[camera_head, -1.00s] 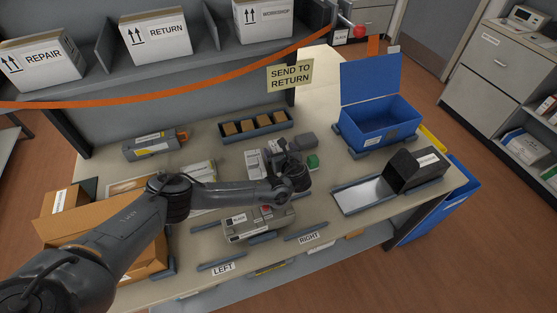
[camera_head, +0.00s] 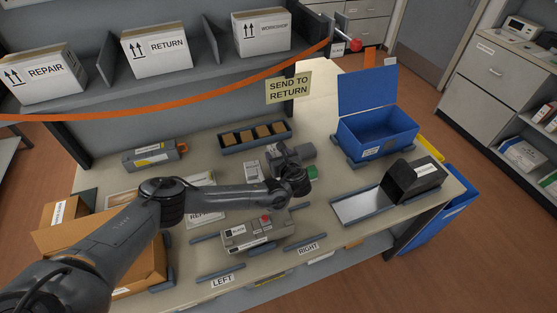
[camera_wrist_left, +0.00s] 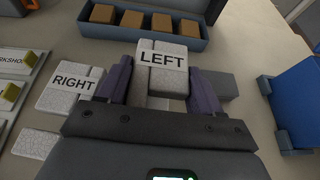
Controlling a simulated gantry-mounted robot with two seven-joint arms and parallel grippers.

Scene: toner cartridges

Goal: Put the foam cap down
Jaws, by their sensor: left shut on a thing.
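The white foam cap marked LEFT (camera_wrist_left: 163,81) is between the two fingers of my left gripper (camera_wrist_left: 162,92), which is shut on it in the wrist view. The white foam cap marked RIGHT (camera_wrist_left: 66,95) lies to its left, beside the gripper. In the head view my left gripper (camera_head: 290,160) is low over the table, beyond the grey toner cartridge (camera_head: 257,233); the held cap is hard to make out there. Whether the held cap touches the table cannot be told. My right gripper does not show.
A tray of brown blocks (camera_head: 224,140) lies beyond the gripper. An open blue box (camera_head: 378,135) and a black box on a metal plate (camera_head: 357,207) stand to the right. An open carton (camera_head: 135,262) stands at left.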

